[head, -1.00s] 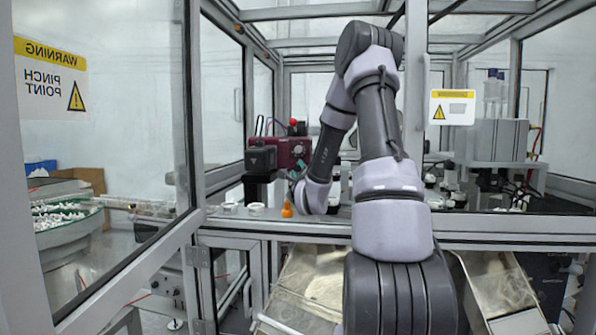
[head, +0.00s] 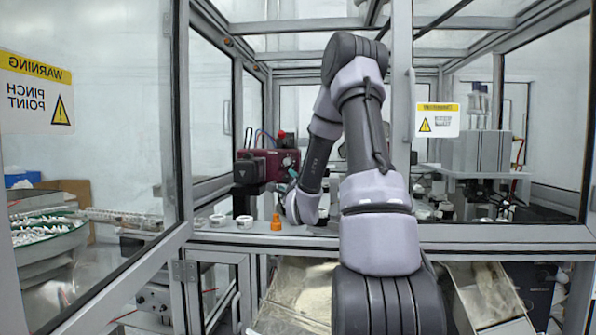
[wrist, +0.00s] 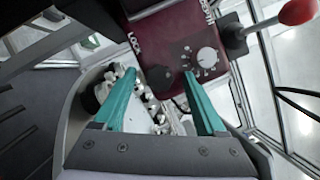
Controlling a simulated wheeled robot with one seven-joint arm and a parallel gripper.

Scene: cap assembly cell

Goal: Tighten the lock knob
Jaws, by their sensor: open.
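The maroon control box (head: 283,162) stands at the back left of the cell's bench in the head view. In the wrist view its face (wrist: 185,35) carries the word LOCK and a dark round knob (wrist: 160,78), hard to make out against shadow, which I take as the lock knob. A silver dial with markings (wrist: 208,57) sits to its right. My gripper (wrist: 159,75) is open, with its teal fingertips apart on either side of the dark knob in the picture. Contact cannot be told. In the head view my gripper (head: 292,176) is small beside the box.
A red ball-topped lever (wrist: 297,12) is right of the box in the wrist view. An orange cone-like piece (head: 276,224) and white rings (head: 244,221) stand along the bench's front edge. Frame posts and glass panels surround the cell.

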